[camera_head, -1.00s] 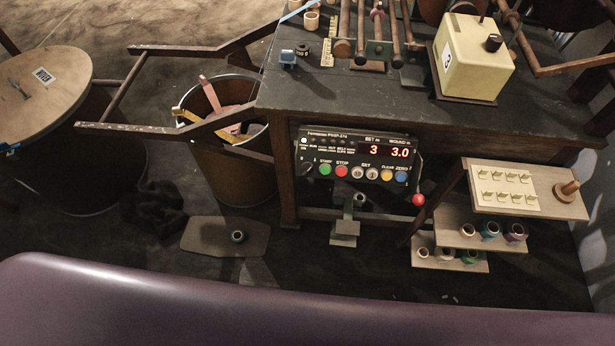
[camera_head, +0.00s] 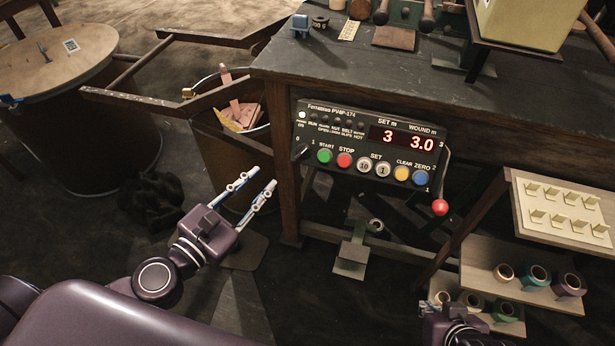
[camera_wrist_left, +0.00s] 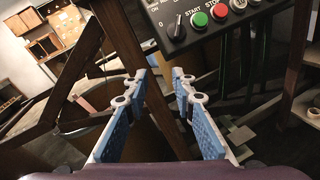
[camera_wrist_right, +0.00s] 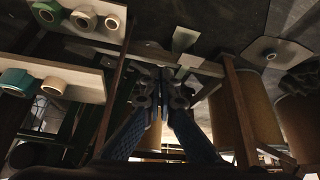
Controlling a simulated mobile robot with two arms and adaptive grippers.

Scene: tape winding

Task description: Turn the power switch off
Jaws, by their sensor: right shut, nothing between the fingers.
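The control panel (camera_head: 370,150) hangs under the front edge of the bench and shows a lit red 3 and 3.0. The black power knob (camera_head: 299,151), marked 0 and 1, sits at its lower left corner. The knob also shows in the left wrist view (camera_wrist_left: 177,28), ahead of and above the fingers. My left gripper (camera_head: 258,188) is open and empty, below and left of the panel, apart from it. My right gripper (camera_head: 440,298) is low at the bottom right, partly cut off; in the right wrist view its fingers (camera_wrist_right: 161,88) are together and empty.
A red-ended lever (camera_head: 440,207) sticks out at the panel's right side. Shelves with tape rolls (camera_head: 537,275) stand at the right. A bin (camera_head: 228,160) and a wooden frame (camera_head: 150,105) are left of the bench leg (camera_head: 283,160). A foot pedal (camera_head: 352,258) is below.

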